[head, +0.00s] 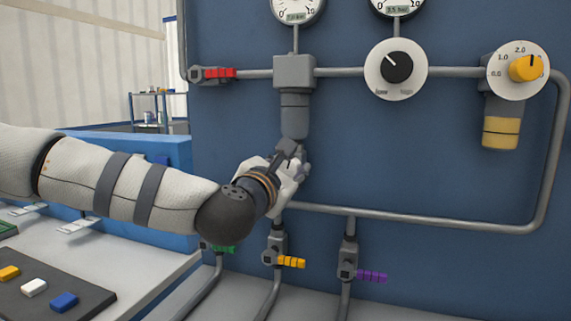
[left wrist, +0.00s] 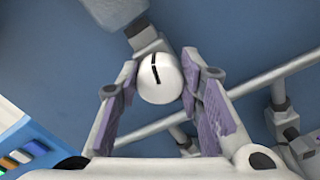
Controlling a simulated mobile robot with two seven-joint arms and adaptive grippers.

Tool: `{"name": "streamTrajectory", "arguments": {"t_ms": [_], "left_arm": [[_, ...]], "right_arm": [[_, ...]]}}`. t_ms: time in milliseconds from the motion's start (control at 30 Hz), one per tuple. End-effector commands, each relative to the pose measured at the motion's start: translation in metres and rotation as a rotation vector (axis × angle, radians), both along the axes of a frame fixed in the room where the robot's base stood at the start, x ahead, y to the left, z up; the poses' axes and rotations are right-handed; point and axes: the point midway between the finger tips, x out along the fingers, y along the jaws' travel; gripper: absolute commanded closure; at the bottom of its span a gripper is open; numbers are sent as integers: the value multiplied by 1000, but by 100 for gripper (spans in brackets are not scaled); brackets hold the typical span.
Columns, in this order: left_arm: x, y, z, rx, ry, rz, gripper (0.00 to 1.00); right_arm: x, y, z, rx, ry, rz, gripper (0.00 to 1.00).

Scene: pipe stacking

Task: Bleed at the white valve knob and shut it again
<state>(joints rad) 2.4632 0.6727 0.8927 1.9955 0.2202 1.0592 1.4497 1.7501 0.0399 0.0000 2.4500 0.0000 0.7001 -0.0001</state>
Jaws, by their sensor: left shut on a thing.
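The white valve knob (left wrist: 160,82) shows in the left wrist view, with a black mark that runs nearly upright, its top tilted slightly left. My left gripper (left wrist: 159,76) is shut on the knob, one purple-padded finger on each side. My right gripper is in neither view.
A red-handled valve (head: 220,73), a black dial knob (head: 397,67) and a yellow knob (head: 526,68) sit on the blue panel. Yellow (head: 291,262) and purple (head: 372,276) valve handles are below. A pipe (head: 420,221) runs right of my gripper. Coloured buttons (head: 34,287) lie lower left.

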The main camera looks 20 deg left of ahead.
Motion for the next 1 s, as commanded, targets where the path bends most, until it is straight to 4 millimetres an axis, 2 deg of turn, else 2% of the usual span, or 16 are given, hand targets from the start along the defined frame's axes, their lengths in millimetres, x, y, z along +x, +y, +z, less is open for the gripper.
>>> {"name": "streamTrajectory", "arguments": {"t_ms": [33, 300, 1000], "left_arm": [[-3, 0, 7, 44, -11, 2, 94], [-1, -1, 3, 303, -15, 1, 94], [0, -1, -2, 956, -34, 4, 94]], "right_arm": [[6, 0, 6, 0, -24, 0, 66], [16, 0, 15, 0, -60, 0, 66], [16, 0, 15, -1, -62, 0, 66]]}}
